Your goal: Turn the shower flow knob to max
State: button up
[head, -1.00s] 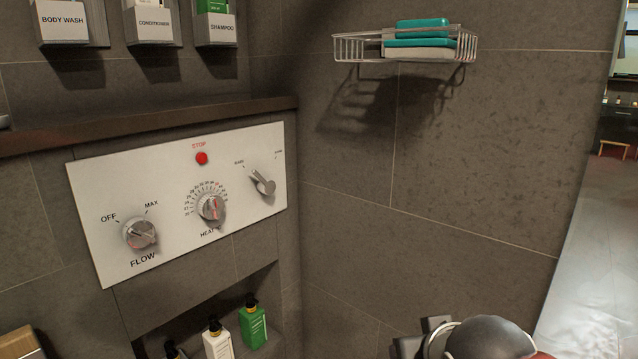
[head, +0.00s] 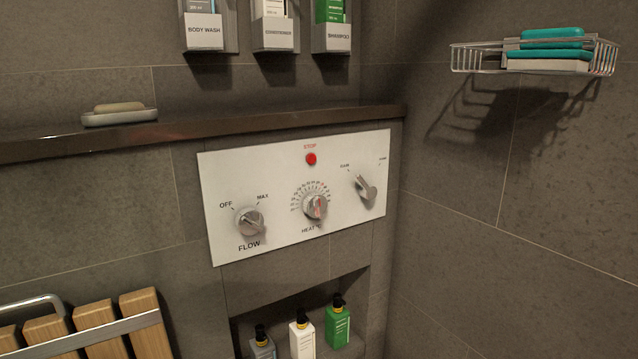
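The flow knob (head: 250,221) is a round silver knob at the left of a white control panel (head: 285,240) on the tiled wall. The word FLOW is printed below it, OFF at its upper left and MAX at its upper right. Its grip ridge appears to slant from upper left to lower right; which mark it points to I cannot tell. The heat knob (head: 315,207) with its ring of numbers is in the middle of the panel. My gripper is not in view.
A dark ledge (head: 200,128) with a soap dish (head: 120,117) runs above. A niche with bottles lies below, a slatted wooden seat (head: 95,322) at lower left, a wire basket (head: 483,58) at upper right.

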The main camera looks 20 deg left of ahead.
aim_at(249, 221)
jog(key=u, duration=1.45)
